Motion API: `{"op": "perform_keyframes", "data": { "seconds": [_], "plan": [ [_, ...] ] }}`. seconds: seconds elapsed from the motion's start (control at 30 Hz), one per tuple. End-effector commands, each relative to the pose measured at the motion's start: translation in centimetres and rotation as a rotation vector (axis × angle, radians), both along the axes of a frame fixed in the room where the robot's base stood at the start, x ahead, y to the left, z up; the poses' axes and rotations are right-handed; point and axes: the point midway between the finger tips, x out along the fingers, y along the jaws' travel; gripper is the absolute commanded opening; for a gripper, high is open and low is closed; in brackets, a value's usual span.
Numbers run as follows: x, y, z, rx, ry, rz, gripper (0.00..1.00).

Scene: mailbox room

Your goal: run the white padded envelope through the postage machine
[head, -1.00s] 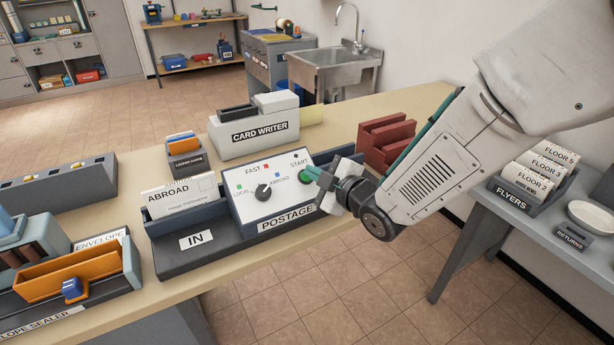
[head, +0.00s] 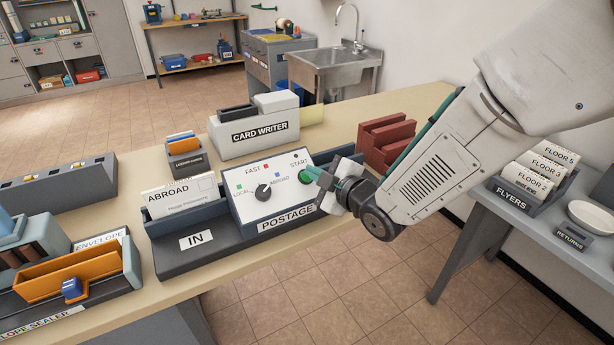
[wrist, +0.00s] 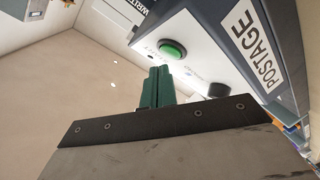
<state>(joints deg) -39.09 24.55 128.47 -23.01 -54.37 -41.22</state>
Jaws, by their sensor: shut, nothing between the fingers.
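The postage machine (head: 270,200) stands on the bench, with a white control panel, a black dial and a green START button (head: 306,176). A white envelope marked ABROAD (head: 182,197) stands upright in the machine's IN slot, left of the panel. My gripper (head: 316,173) is shut and empty, its green fingertips at the START button; whether they touch it is unclear in the head view. In the wrist view the shut fingers (wrist: 158,88) are near the green button (wrist: 172,50), with a small gap in the picture.
The card writer (head: 259,132) stands behind the machine. A red rack (head: 386,140) is to the right on the bench. The orange envelope sealer (head: 65,275) is at left. A side table with flyers (head: 513,195) is at right.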

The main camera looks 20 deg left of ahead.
Motion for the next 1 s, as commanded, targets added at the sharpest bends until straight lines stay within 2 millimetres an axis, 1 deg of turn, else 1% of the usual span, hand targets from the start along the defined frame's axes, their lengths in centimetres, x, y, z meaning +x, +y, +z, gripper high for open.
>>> {"op": "perform_keyframes", "data": {
  "seconds": [0.6,1.0],
  "plan": [
    [0.01,0.01,-0.02,0.0,0.0,0.0,0.0],
    [0.38,0.37,-0.7,0.0,0.0,0.0,0.0]
  ]
}}
